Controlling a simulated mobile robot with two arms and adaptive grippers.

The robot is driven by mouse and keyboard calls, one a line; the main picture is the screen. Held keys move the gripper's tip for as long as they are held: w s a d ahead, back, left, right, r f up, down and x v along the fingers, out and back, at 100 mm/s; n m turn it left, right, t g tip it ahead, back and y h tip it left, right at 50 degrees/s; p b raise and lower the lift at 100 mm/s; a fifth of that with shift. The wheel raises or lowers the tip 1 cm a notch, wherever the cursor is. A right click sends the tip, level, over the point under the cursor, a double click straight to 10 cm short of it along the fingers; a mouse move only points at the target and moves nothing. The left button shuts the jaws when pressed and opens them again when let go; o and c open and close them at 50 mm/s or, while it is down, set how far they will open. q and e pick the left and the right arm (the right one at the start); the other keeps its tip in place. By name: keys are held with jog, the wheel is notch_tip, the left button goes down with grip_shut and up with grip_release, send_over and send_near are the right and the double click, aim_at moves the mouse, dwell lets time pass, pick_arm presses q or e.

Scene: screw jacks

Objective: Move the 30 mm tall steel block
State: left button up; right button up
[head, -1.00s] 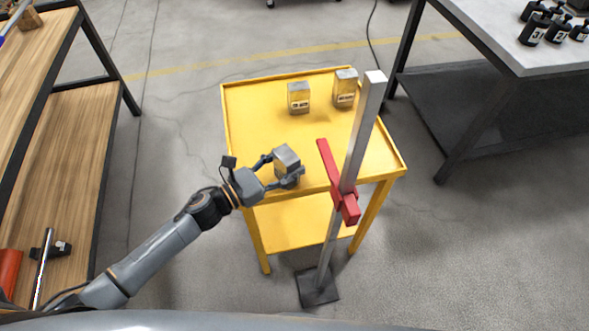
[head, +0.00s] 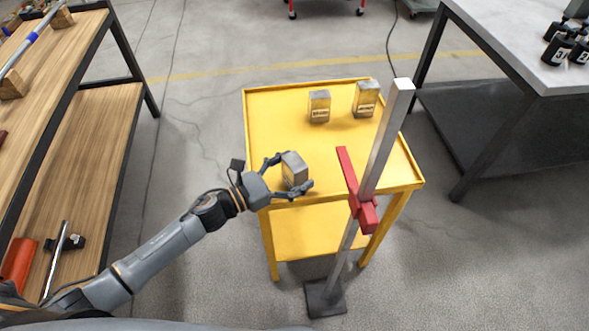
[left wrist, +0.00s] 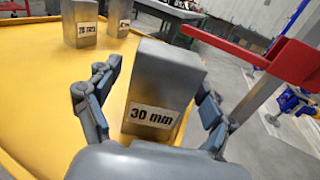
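The steel block labelled "30 mm" (left wrist: 160,90) stands close in front of my left wrist camera. In the head view the block (head: 295,170) is upright at the near left part of the yellow cart top (head: 265,135). My left gripper (head: 289,177) has one finger on each side of it. In the left wrist view the fingers (left wrist: 155,108) are spread, with a yellow gap between the left finger and the block; the right finger is close to its side. The block's underside is hidden. My right gripper is not in view.
Two other labelled steel blocks (head: 319,107) (head: 366,99) stand at the cart's far side. A grey post with a red crossbar (head: 360,198) rises at the cart's near right. A wooden bench (head: 85,130) is left, a grey table (head: 510,55) right. The cart's middle is clear.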

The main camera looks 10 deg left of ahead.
pick_arm(q)
jog(key=shift+s, duration=0.1)
jog(key=shift+v, duration=4)
